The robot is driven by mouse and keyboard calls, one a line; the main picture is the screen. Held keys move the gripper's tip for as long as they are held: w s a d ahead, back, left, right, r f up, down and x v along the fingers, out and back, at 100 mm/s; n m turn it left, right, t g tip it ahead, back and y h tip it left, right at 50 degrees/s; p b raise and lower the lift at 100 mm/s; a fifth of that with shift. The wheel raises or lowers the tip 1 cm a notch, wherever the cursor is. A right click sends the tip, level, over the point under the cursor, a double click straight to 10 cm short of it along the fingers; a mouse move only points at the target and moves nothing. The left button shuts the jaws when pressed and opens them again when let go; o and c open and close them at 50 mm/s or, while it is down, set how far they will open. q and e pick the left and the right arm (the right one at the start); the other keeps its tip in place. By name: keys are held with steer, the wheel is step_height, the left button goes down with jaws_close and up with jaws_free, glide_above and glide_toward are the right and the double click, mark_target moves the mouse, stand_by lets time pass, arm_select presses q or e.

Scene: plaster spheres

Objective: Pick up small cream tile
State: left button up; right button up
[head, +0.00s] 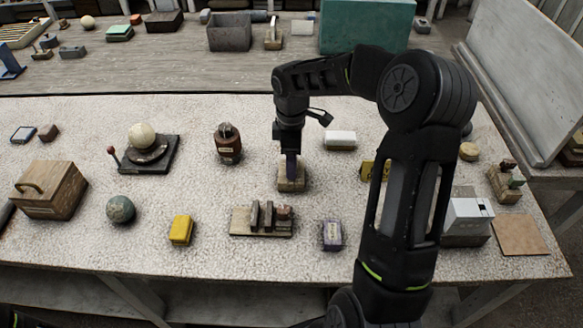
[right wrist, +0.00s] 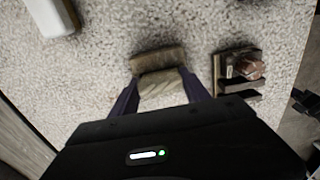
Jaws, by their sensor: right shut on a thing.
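A small cream-tan block-like piece, which I take for the small cream tile, (right wrist: 163,82) sits between the fingers of my right gripper (right wrist: 162,96) in the right wrist view. A browner piece (right wrist: 157,60) lies right against it; I cannot tell whether they are joined. In the head view my right gripper (head: 291,168) points straight down at this tan thing (head: 291,184) in the middle of the table, its fingers shut on it. It is at or very close to the table surface; I cannot see a gap. My left gripper is not in view.
A grey-tan stand with dark upright pieces (head: 261,222) is just in front, a purple box (head: 332,235) front right. A white block (head: 340,140) lies behind right, a brown jar (head: 228,143) to the left. A yellow block (head: 181,230) is front left.

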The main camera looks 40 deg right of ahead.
steer(key=c, duration=0.3)
step_height(320, 180, up, 9)
steer(key=shift+f+b, duration=0.1)
steer(key=shift+b, duration=0.55)
steer(key=shift+r, duration=0.65)
